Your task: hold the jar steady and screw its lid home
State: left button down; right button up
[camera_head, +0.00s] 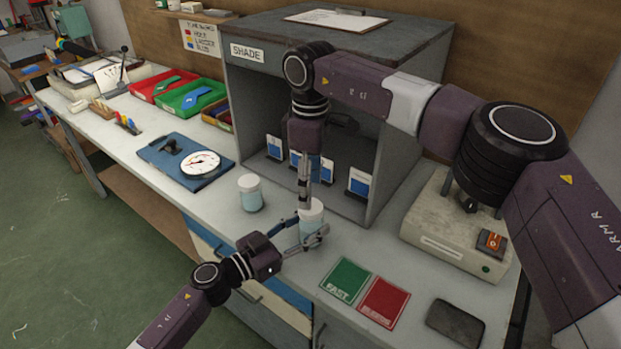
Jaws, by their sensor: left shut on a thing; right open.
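A small jar (311,228) with pale blue contents stands upright on the grey bench in front of the shade cabinet. Its white lid (315,209) sits on top; how far down it is screwed cannot be told. My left gripper (311,232) reaches in from the lower left and is shut around the jar's body. My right gripper (305,207) points straight down from above, open, with its fingertips at the lid. Whether they touch the lid is unclear. The gripper fingers hide part of the jar and lid.
A second lidded jar (250,193) stands to the left, near a round dial scale (200,163). The shade cabinet (396,150) rises close behind. A green card (345,279) and a red card (384,302) lie to the right, before a beige machine (445,232).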

jog(key=n, duration=0.5)
jog(key=shift+r, duration=0.2)
jog(key=n, duration=0.5)
jog(key=shift+r+n, duration=0.2)
jog(key=shift+n, duration=0.1)
jog(key=n, duration=0.5)
jog(key=shift+r, duration=0.2)
jog(key=n, duration=0.5)
jog(key=shift+r+n, duration=0.2)
jog(key=shift+n, duration=0.1)
jog(key=n, duration=0.5)
jog(key=shift+r, duration=0.25)
jog(key=n, duration=0.5)
jog(key=shift+r+n, duration=0.15)
jog(key=shift+n, duration=0.15)
jog(key=n, duration=0.5)
jog(key=shift+r, duration=0.2)
jog(key=n, duration=0.4)
jog(key=shift+r, duration=0.15)
